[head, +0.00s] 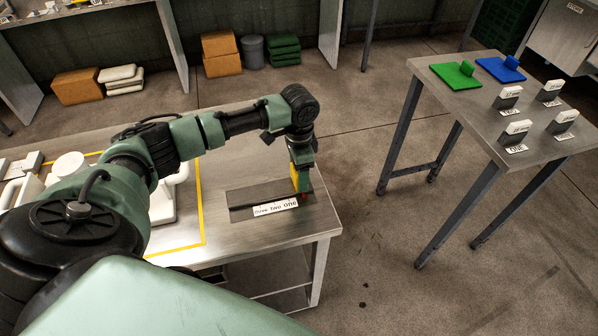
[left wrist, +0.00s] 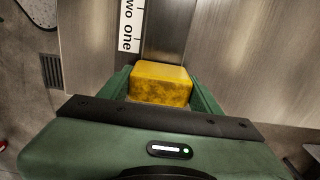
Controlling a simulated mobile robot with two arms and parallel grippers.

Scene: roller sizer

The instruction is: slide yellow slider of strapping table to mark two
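The strapping table (head: 225,254) is a metal table at the left of the head view. A dark track (head: 240,200) is set in its right end, with a white label strip (head: 276,208) reading three, two, one from left to right. The yellow slider (head: 294,181) is at the right end of the track, by mark one. My left gripper (head: 300,178) reaches down over it. In the left wrist view the yellow slider (left wrist: 160,82) sits between the green fingers, which appear to press both its sides. The label (left wrist: 128,28) shows two and one. My right gripper is out of view.
A second table (head: 480,110) at the right holds a green plate (head: 455,76), a blue plate (head: 500,70) and several labelled blocks. White items stand inside a yellow outline (head: 202,215) left of the track.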

